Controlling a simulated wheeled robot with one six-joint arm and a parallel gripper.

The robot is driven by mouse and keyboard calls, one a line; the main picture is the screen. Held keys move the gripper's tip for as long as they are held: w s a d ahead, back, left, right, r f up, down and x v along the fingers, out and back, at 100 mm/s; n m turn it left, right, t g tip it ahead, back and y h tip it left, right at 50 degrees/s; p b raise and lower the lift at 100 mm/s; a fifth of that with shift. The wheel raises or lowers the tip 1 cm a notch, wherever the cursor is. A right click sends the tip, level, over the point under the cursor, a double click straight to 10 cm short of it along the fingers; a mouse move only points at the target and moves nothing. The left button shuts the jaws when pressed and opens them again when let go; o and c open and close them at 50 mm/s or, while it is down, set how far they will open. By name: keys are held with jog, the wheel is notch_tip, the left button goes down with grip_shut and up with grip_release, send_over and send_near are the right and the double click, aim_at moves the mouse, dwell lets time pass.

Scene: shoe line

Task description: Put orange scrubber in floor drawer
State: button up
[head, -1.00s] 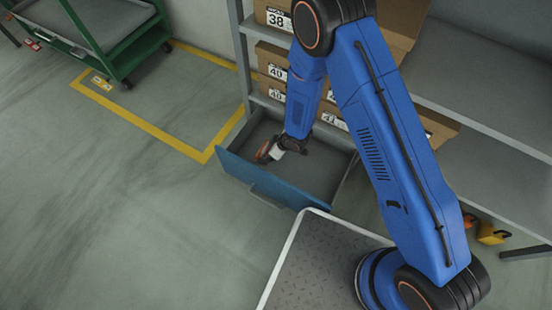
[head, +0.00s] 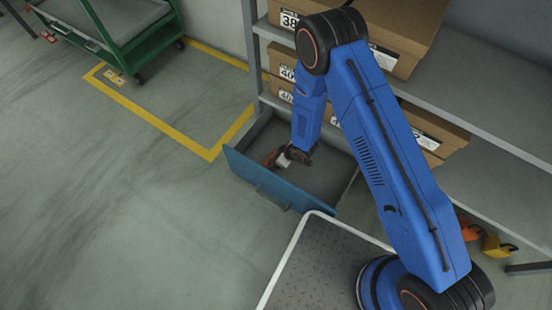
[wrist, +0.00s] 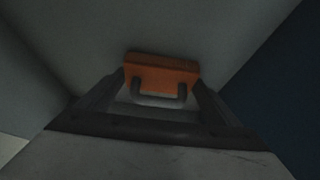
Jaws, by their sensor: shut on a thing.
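The floor drawer (head: 262,183) stands open at the foot of the shelf, with a blue front and a grey inside. My gripper (head: 277,159) reaches down into the drawer and is shut on the orange scrubber (head: 269,159), near the blue front. In the wrist view the orange scrubber (wrist: 162,73) sits between the two dark fingers of my gripper (wrist: 158,98), with its handle toward the camera. Grey drawer surfaces are around it. I cannot tell whether the scrubber touches the drawer floor.
A grey shelf (head: 490,130) with cardboard boxes (head: 418,30) stands behind the drawer. A green cart (head: 130,40) is at the upper left, beside yellow floor tape (head: 150,117). Yellow and orange items (head: 495,246) lie at the right. The floor at left is clear.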

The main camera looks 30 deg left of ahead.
jog(key=shift+f, duration=0.1)
jog(key=o, duration=0.9)
jog(key=shift+o, duration=0.2)
jog(key=v, duration=1.2)
